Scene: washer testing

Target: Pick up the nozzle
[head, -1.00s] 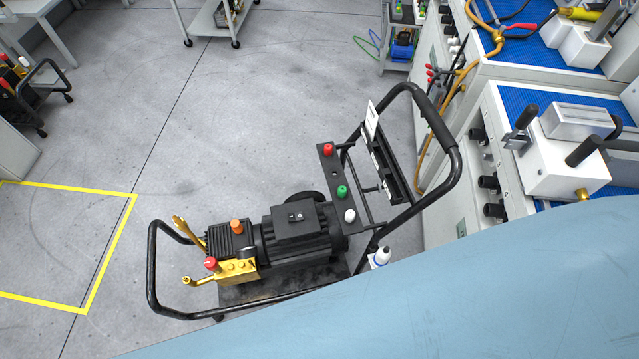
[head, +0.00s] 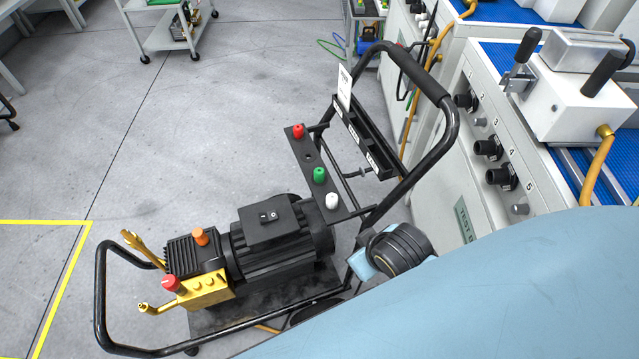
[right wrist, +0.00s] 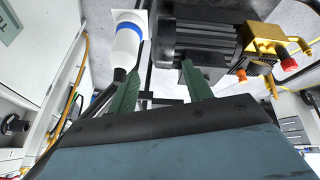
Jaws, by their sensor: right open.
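The spray nozzles stand on a dark bar on the pressure washer cart in the head view: a red nozzle (head: 298,131), a green nozzle (head: 319,175) and a white nozzle (head: 331,201). I cannot tell which one the task means. My right gripper (right wrist: 160,70) shows in the right wrist view with its two green fingers apart and nothing between them. It points toward the cart, near a white bottle with a blue band (right wrist: 127,42) and the black motor (right wrist: 205,35). My left gripper is not in view.
The cart's black handle (head: 450,130) rises at the right of the nozzle bar. A white test bench (head: 450,190) with black knobs stands to its right. A yellow floor line (head: 60,290) lies at the left.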

